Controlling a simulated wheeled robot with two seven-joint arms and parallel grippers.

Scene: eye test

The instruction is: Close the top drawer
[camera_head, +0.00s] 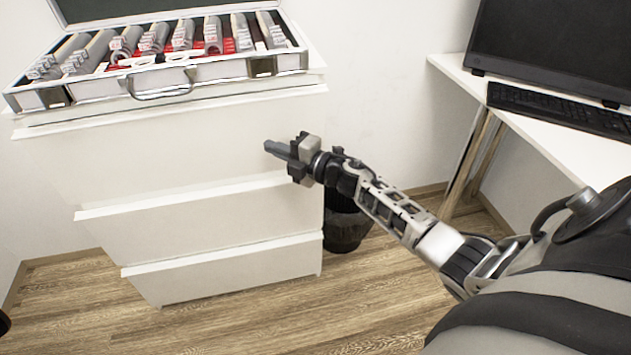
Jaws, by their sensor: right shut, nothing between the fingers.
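The white drawer cabinet (215,275) stands at the left with three drawers stacked in it. Its top drawer (150,155) is the uppermost wide white front, under the cabinet top. No drawer inside shows, and I cannot tell whether a small gap remains behind this front. My right gripper (272,148) is shut and empty. It is in front of the right part of the top drawer front, fingers pointing left; whether it touches the front is unclear. My left gripper is not in view.
An open case (160,83) with eye-test lenses sits on the cabinet. A dark bin (345,230) stands on the floor right of the cabinet, partly behind my right arm. A white desk (560,145) with monitor (555,45) and keyboard (560,112) is at the right.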

